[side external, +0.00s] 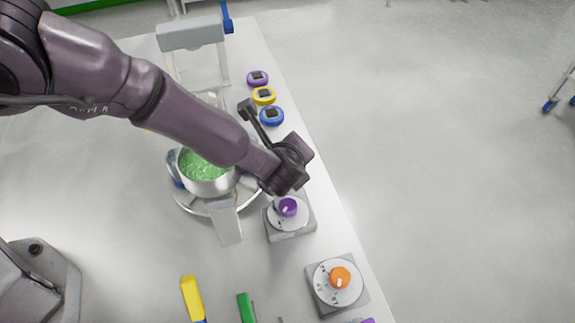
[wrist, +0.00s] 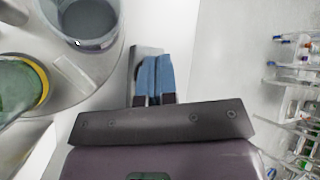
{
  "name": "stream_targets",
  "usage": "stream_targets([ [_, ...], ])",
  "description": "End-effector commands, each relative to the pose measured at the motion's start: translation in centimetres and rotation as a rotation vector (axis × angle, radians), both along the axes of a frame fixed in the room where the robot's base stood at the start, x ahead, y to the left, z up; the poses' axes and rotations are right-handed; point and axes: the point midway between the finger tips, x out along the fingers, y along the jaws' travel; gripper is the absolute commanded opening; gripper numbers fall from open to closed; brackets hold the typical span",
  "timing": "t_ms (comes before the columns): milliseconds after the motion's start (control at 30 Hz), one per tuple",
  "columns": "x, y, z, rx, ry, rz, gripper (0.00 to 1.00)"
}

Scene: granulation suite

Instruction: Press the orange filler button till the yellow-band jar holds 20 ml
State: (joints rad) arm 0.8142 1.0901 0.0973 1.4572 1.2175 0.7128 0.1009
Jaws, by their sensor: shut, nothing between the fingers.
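A jar with a yellow band (wrist: 42,84) shows at the left edge of the wrist view, cut off by the frame, with green contents; its fill level cannot be read. In the side view my arm hides most of that area. An orange knob (side external: 340,278) sits on a dial block at the lower right; I cannot make out a separate orange filler button. My gripper (wrist: 154,62) is shut and empty, its blue fingertips over a grey block (wrist: 139,54). In the side view the gripper is just above the purple-knob dial block (side external: 291,236); its fingertips are hidden there, and contact is unclear.
A round plate (side external: 188,207) carries a pot of green granules (side external: 205,187). Purple (side external: 257,78), yellow (side external: 264,96) and blue (side external: 271,116) round devices line the table's right edge. Yellow (side external: 191,297) and green (side external: 245,307) handled items lie in front.

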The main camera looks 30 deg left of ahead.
Motion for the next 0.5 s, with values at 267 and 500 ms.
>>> stream_targets([
  [267, -0.01, 0.02, 0.79, 0.000, -0.001, 0.001, 0.00],
  [500, 0.03, 0.01, 1.15, -0.001, -0.002, 0.001, 0.00],
])
